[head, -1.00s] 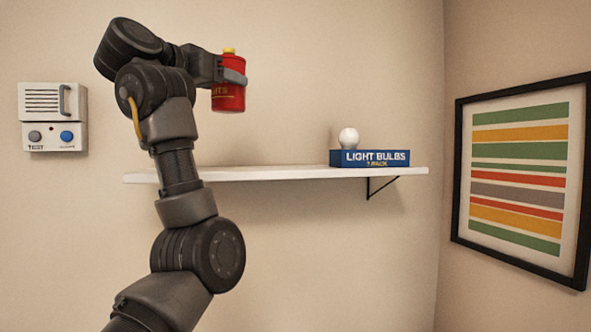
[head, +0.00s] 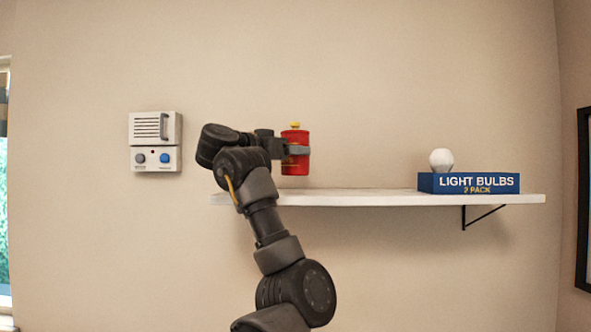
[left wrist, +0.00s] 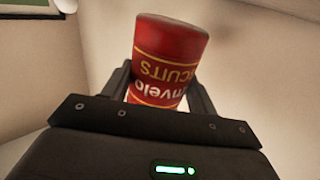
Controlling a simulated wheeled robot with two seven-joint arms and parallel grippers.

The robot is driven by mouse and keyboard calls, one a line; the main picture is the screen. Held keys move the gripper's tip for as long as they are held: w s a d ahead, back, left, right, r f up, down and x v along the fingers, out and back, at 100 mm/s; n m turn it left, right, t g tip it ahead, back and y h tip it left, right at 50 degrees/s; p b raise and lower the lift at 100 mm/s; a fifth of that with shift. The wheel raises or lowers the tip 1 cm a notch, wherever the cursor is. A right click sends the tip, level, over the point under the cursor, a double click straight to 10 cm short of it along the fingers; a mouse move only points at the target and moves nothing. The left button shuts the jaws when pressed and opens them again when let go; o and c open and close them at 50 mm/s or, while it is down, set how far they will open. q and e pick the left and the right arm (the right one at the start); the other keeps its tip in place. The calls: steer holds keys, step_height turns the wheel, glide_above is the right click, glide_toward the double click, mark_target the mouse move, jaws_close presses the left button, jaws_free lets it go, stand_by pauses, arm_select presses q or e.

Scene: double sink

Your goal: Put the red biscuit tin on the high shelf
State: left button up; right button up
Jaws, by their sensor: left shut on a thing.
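The red biscuit tin (head: 295,164) has a yellow knob on top and is upright in the head view. My left gripper (head: 299,150) is shut around its side. The tin is over the left part of the white high shelf (head: 370,199), its base a little above the shelf surface as seen from here. In the left wrist view the tin (left wrist: 168,60) is between the fingers of my left gripper (left wrist: 160,85), its gold-banded label upside down. My right gripper is not in view.
A blue light bulb box (head: 468,184) with a white bulb (head: 441,160) stands on the shelf's right part. The shelf between tin and box is clear. A wall intercom (head: 154,142) is left of the shelf, and a window edge (head: 5,190) shows at far left.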

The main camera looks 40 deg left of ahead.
mark_target(283, 168)
arm_select(q)
steer(key=shift+w+f, duration=0.15)
steer(key=f, duration=0.3)
steer(key=shift+w+a+f+b, duration=0.2)
steer(key=shift+w+a+b, duration=0.05)
steer(key=shift+a+b, duration=0.15)
steer(key=shift+w+f, duration=0.1)
steer(key=shift+f, duration=0.2)
steer(key=shift+d+r, duration=0.1)
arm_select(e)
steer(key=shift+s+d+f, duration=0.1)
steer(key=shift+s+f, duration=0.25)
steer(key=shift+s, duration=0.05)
